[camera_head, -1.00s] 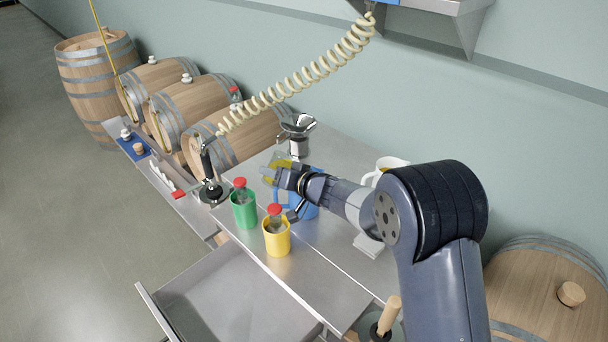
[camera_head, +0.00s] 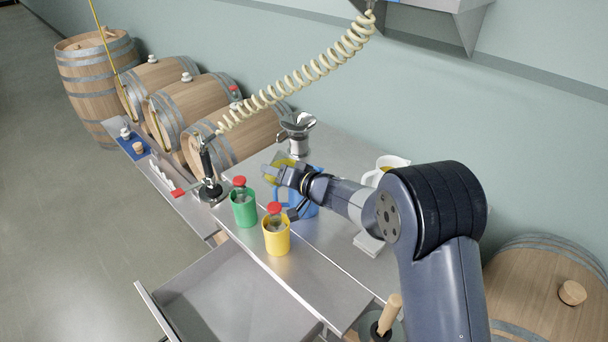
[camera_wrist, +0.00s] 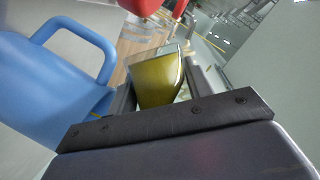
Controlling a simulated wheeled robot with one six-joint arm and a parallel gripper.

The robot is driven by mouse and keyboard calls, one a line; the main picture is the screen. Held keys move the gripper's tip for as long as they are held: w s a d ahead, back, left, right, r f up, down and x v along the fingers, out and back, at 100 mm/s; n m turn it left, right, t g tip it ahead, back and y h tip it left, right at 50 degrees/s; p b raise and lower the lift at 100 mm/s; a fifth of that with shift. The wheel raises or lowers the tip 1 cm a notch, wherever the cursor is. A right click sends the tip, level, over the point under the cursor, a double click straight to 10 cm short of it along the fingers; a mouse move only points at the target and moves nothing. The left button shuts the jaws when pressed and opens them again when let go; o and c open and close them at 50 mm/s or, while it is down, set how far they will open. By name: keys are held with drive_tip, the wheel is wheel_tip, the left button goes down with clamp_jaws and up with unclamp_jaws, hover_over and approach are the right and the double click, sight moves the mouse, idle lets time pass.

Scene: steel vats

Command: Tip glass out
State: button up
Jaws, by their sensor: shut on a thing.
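My gripper (camera_head: 274,174) is shut on a glass (camera_head: 284,161) holding yellow liquid. In the head view it is above the steel bench, behind the blue jug (camera_head: 312,208). The gripper and arm partly hide both glass and jug. In the wrist view the glass (camera_wrist: 158,80) sits between the fingers (camera_wrist: 160,85), with yellow-green liquid in it. The blue jug (camera_wrist: 45,85) with its handle is close by on the left there. I cannot tell whether any liquid is leaving the glass.
A green cup (camera_head: 244,212) and a yellow cup (camera_head: 277,242) hold red-capped bottles at the bench's front. A white mug (camera_head: 391,162) is at right. An open drawer (camera_head: 235,300) juts out in front.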

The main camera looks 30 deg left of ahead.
sight(283, 162)
drive_tip(key=shift+r+m+g+y, duration=0.4)
drive_tip(key=shift+r+m+y, duration=0.35)
drive_tip(key=shift+m, duration=0.65)
idle(1.9)
drive_tip(key=shift+f+m+b, duration=0.25)
drive_tip(key=shift+m+b, duration=0.45)
drive_tip(key=shift+b, duration=0.35)
idle(0.5)
drive_tip(key=shift+w+d+r+m+y+p, duration=0.45)
drive_tip(key=shift+w+m+p, duration=0.3)
drive_tip(key=shift+p, duration=0.95)
drive_tip(key=shift+w+r+m+p, duration=0.1)
drive_tip(key=shift+r+m+p, duration=0.3)
drive_tip(key=shift+m+p, duration=0.4)
